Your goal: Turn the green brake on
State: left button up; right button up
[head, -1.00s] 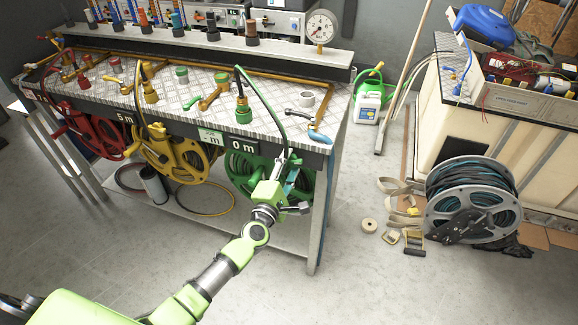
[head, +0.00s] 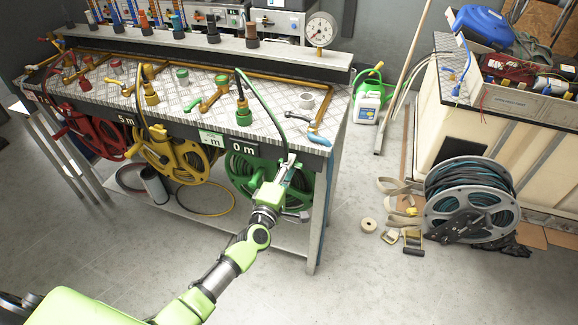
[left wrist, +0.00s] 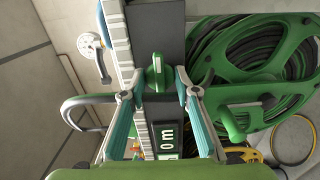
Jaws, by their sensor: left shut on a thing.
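The green hose reel (head: 240,168) hangs under the front edge of the bench, below the "0 m" sign (head: 243,147). In the left wrist view its coiled dark hose and green frame (left wrist: 290,100) fill the right side. My left gripper (head: 288,168) is at the reel's right side, by the bench edge. In the left wrist view, the green brake lever (left wrist: 157,72) with a pale stripe stands between the fingertips of my left gripper (left wrist: 156,88), which is shut on it. In the head view my gripper hides the lever. My right gripper is out of view.
A yellow reel (head: 175,160) and a red reel (head: 95,135) hang to the left. The bench top (head: 170,110) carries pipes and valves. A large grey reel (head: 470,200) and straps lie on the floor at right. The front floor is clear.

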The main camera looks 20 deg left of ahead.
pick_arm(q)
jog(key=o, duration=1.1)
jog(key=shift+s, duration=0.1)
jog(key=s, duration=1.2)
jog(key=shift+a, duration=0.25)
